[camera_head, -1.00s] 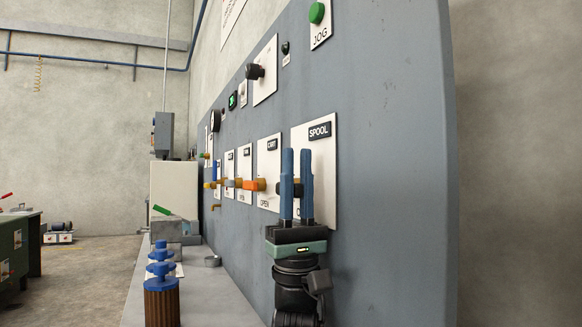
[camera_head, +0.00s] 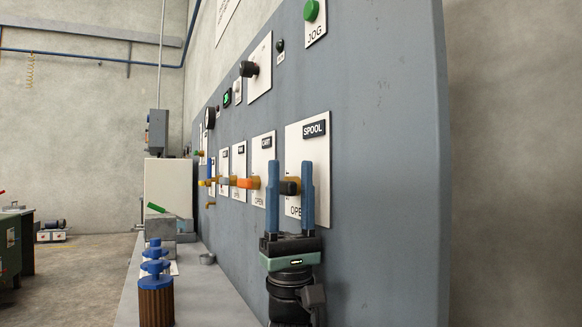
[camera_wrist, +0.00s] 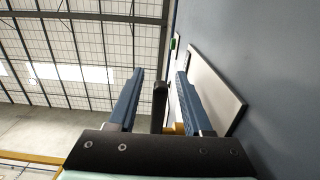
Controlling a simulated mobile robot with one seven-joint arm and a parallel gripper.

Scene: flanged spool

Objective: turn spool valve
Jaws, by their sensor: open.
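The spool valve sits on a white plate (camera_head: 320,150) labelled SPOOL, on the near part of the grey panel. Its dark handle (camera_head: 289,187) shows between my gripper's fingers, with a brass-coloured part beside it. My gripper (camera_head: 291,168) is open, its two blue fingers pointing up, one on each side of the handle. In the wrist view the black handle (camera_wrist: 159,108) stands upright between the fingers (camera_wrist: 160,75), with gaps visible on both sides. The brass part (camera_wrist: 175,128) lies behind it, close to the right finger. The plate's lower letters are partly hidden by a finger.
An orange-handled valve (camera_head: 246,183) and several others line the grey panel (camera_head: 385,150) to the left. A green JOG button (camera_head: 311,10) is above. A blue-topped, ribbed brown part (camera_head: 156,290) stands on the ledge at lower left.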

